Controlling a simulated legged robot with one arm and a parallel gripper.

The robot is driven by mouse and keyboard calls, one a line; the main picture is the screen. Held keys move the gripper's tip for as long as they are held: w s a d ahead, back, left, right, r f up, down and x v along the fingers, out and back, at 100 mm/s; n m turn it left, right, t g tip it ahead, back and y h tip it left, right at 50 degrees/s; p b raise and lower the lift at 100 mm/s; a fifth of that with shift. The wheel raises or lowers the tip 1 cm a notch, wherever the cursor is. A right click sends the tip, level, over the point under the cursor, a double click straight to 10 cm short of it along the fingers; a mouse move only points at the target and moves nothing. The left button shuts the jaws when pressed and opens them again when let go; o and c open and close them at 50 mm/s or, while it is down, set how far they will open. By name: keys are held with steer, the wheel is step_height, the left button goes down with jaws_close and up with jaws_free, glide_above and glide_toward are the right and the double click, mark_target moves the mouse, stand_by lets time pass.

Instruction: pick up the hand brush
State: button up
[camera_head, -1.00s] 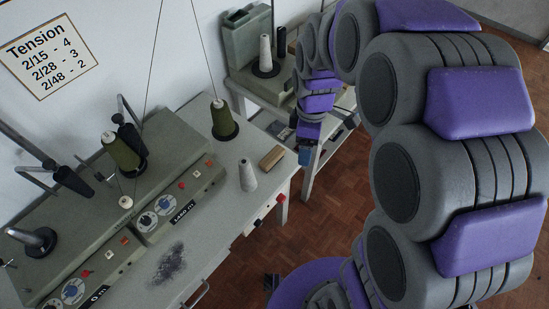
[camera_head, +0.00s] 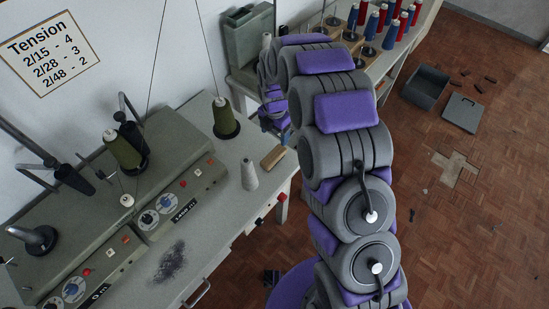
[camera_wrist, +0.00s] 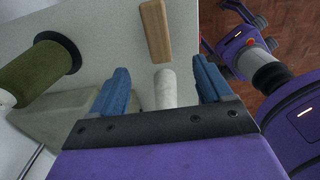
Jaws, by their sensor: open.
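The hand brush, seen as a wooden block (camera_head: 273,157), lies on the grey table near its right edge. Its bristles cannot be made out. In the wrist view the brush (camera_wrist: 155,30) is at the top middle, ahead of my gripper (camera_wrist: 162,84) and apart from it. My gripper's two blue fingers are spread wide, with nothing held. A pale grey cone (camera_wrist: 165,92) shows between the fingers in the wrist view, standing nearer than the brush; its exact distance from the fingers is unclear.
The grey cone (camera_head: 249,174) stands just left of the brush. A green thread cone (camera_head: 226,122) and the winding machine (camera_head: 150,200) stand farther left. Grey dust (camera_head: 170,262) lies on the tabletop. A grey crate (camera_head: 425,86) and its lid (camera_head: 463,113) are on the floor at right.

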glide_above(273, 155)
steer(key=f, duration=0.5)
steer(key=shift+s+a+f+b, duration=0.1)
steer(key=shift+s+f+b, duration=0.1)
steer(key=shift+f+b, duration=0.15)
steer(key=f, duration=0.2)
steer(key=d+f, duration=0.1)
steer(key=f, duration=0.1)
steer(key=shift+w+f, duration=0.1)
steer(key=f, duration=0.2)
steer(key=a+f+b, duration=0.1)
steer(key=f, duration=0.2)
steer(key=shift+w+f+b, duration=0.1)
steer(key=shift+w+b, duration=0.05)
steer(key=shift+b, duration=0.15)
steer(key=shift+d, duration=0.35)
steer(key=shift+c, duration=1.3)
steer(key=shift+a, duration=0.2)
steer(key=c, duration=0.8)
steer(key=shift+c, duration=0.2)
step_height(273, 155, up, 10)
steer(key=shift+r+p, duration=0.1)
steer(key=shift+p, duration=0.65)
